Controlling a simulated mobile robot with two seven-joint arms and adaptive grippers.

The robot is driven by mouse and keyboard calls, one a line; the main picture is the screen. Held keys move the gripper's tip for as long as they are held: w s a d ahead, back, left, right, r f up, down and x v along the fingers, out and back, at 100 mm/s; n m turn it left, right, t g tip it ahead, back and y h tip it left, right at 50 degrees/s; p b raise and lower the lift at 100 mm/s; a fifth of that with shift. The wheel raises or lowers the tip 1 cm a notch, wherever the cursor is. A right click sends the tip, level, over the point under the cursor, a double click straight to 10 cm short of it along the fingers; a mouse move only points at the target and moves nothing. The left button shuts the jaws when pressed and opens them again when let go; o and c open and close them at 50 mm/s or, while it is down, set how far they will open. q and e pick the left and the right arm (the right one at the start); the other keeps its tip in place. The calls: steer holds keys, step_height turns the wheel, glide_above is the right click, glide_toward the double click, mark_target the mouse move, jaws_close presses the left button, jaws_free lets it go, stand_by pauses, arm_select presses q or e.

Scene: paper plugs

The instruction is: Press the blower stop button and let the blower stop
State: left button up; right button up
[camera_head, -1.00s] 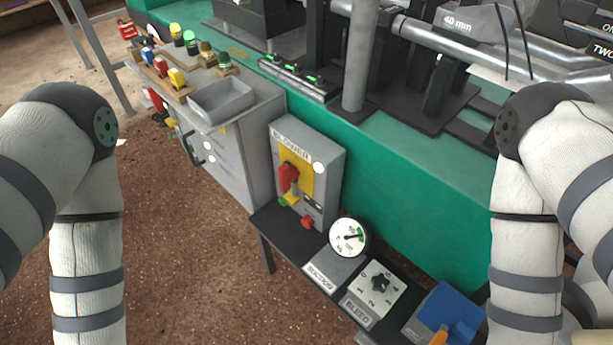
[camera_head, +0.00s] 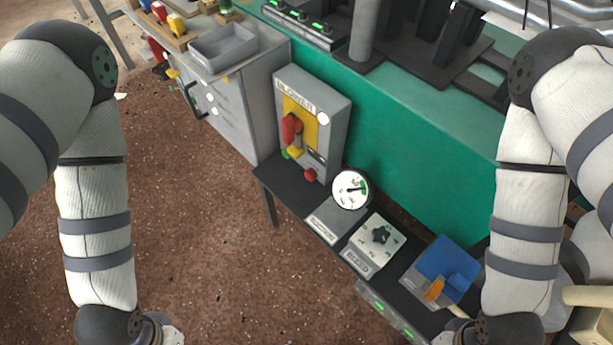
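The blower box (camera_head: 318,113) is a grey box with a yellow panel, standing on a black shelf against the green machine. A red button (camera_head: 310,175) sits low on the right of that face, and a green button (camera_head: 286,154) sits low on the left. Both my arms come down at the picture's sides, the left far from the box and the right beyond the shelf's right end. Neither gripper's fingers show; both are below the bottom edge.
On the shelf (camera_head: 272,184) beside the box stand a round suction gauge (camera_head: 350,189), a bleed dial (camera_head: 380,236) and a blue block with an orange part (camera_head: 446,264). A grey cabinet with a tray (camera_head: 223,46) stands left. The brown floor in front is clear.

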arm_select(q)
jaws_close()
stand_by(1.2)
